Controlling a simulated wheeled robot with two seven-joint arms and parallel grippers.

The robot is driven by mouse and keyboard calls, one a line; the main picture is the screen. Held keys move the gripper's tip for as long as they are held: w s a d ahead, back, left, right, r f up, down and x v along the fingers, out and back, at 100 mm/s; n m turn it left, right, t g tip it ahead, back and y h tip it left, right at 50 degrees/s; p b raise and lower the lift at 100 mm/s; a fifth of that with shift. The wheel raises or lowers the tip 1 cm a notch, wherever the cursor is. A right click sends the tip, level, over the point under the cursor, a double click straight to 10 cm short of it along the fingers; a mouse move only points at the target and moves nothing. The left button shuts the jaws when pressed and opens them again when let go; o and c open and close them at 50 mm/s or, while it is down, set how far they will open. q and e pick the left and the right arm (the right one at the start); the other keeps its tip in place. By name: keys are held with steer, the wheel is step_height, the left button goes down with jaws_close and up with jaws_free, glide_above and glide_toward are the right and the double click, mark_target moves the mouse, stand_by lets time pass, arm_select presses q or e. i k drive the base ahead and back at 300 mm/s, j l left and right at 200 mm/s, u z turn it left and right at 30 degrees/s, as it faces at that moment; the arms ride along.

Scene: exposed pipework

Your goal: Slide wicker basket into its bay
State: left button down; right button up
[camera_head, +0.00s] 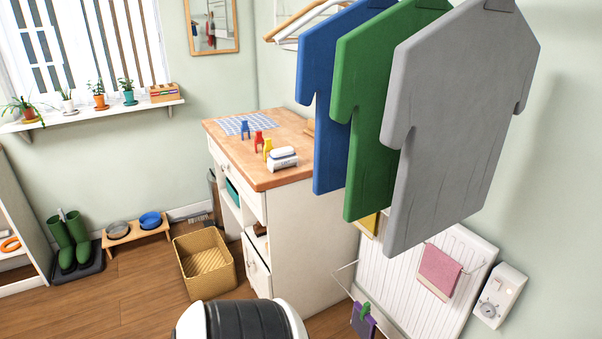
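A tan wicker basket (205,265) stands on the wooden floor, left of the white cabinet (300,235). It is upright, open at the top and looks empty. The cabinet has a wooden top and, on its left-facing front, open compartments with a teal item (233,191) in one of them. I see this front at a steep angle, so which opening is the basket's bay cannot be told. Neither of my grippers is in view. A white and black rounded part at the bottom edge looks like my own body.
Green boots (68,240) on a dark tray and a wooden stand with bowls (138,228) are left of the basket. Blue, green and grey shirts (460,120) hang at the right, above a white radiator (420,290).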

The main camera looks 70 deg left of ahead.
mark_target(206, 263)
steer(key=u, duration=3.1)
steer(key=i+j+z, duration=0.15)
steer(key=z, duration=0.3)
steer(key=i+j+z, duration=0.3)
steer(key=z, duration=0.2)
